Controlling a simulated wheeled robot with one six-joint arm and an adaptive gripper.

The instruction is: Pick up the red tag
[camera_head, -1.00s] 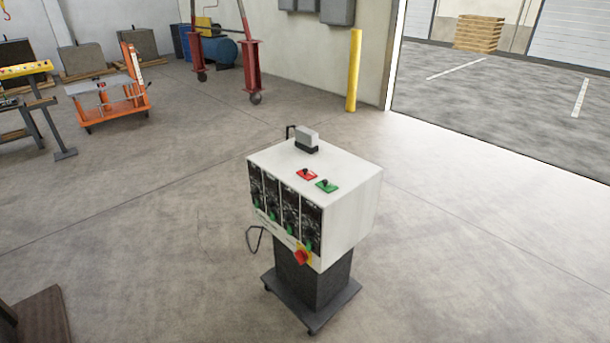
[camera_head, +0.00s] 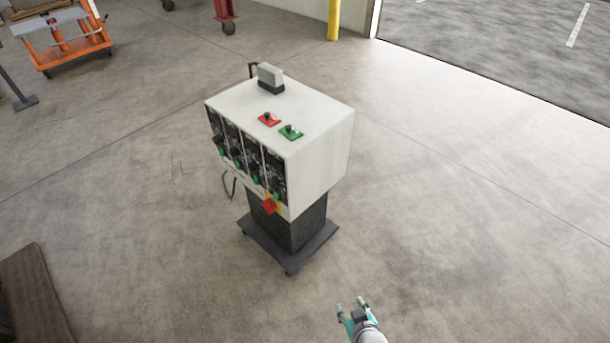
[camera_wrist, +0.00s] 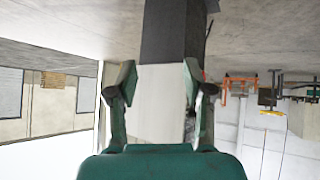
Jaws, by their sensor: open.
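The red tag (camera_head: 269,119) lies flat on the white top of the control cabinet (camera_head: 325,165), with a small black knob on it. A green tag (camera_head: 291,132) with a similar knob lies beside it, to its right and nearer. My gripper (camera_head: 352,303) is low in the head view, in front of and right of the cabinet, apart from it. It is open and empty. In the wrist view, which looks upside down, the fingers (camera_wrist: 158,80) stand apart with the cabinet's white side (camera_wrist: 160,105) beyond them. The red tag cannot be made out there.
A grey and black device (camera_head: 270,78) stands at the back of the cabinet top. The cabinet's front has dark panels and a red knob (camera_head: 270,206). Its wheeled base (camera_head: 290,262) sticks out below. An orange cart (camera_head: 65,45) is far left.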

